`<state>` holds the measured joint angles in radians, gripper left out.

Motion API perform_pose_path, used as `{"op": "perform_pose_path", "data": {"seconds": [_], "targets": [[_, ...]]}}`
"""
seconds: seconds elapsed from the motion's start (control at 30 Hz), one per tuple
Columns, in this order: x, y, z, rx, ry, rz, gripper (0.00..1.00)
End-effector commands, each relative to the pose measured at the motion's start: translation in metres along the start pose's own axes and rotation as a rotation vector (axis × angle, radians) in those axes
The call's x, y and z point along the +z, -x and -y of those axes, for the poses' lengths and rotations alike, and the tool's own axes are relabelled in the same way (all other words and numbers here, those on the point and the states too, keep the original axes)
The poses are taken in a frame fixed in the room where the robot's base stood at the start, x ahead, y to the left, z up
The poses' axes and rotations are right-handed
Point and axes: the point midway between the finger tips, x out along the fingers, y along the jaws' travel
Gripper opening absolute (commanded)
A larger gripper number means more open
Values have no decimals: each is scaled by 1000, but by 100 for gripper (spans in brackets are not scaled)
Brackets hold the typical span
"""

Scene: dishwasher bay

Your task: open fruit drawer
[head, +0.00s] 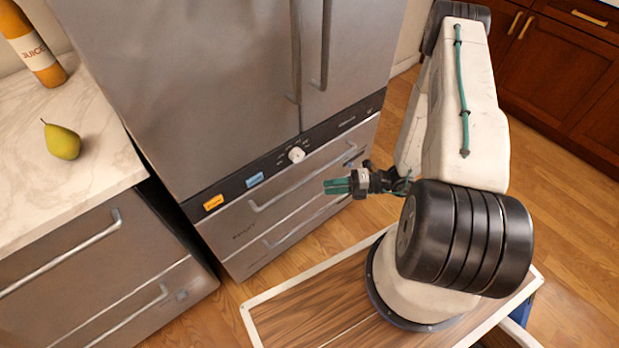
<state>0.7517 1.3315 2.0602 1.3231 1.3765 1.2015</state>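The steel fridge (215,80) has two stacked drawers at its bottom. The upper drawer (225,220) has a long bar handle (300,182), and the lower drawer (245,262) has another bar handle (290,232). Both drawers look closed. Small dark lettering (244,231) is on the drawer front, too small to read surely. My gripper (330,186) has teal fingers pointing left, in front of the drawers near the right part of the handles. The fingers look close together; any gap is too small to judge. I see nothing held, and cannot tell whether they touch a handle.
A dark strip above the drawers carries a white knob (296,154), an orange label (213,202) and a blue label (254,180). A pear (61,141) and a juice bottle (32,48) are on the marble counter (95,115).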

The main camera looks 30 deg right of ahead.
Motion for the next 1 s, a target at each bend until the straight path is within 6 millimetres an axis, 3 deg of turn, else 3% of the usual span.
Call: {"op": "perform_pose_path", "data": {"seconds": [0.1,0.17,0.37,0.73,1.0], "targets": [[29,3,8,-18,-140,94,38],[34,4,9,-17,-199,118,38],[36,-3,8,-10,-285,123,38],[41,-58,9,-10,-282,119,38],[44,-74,10,-10,-281,122,38]]}}
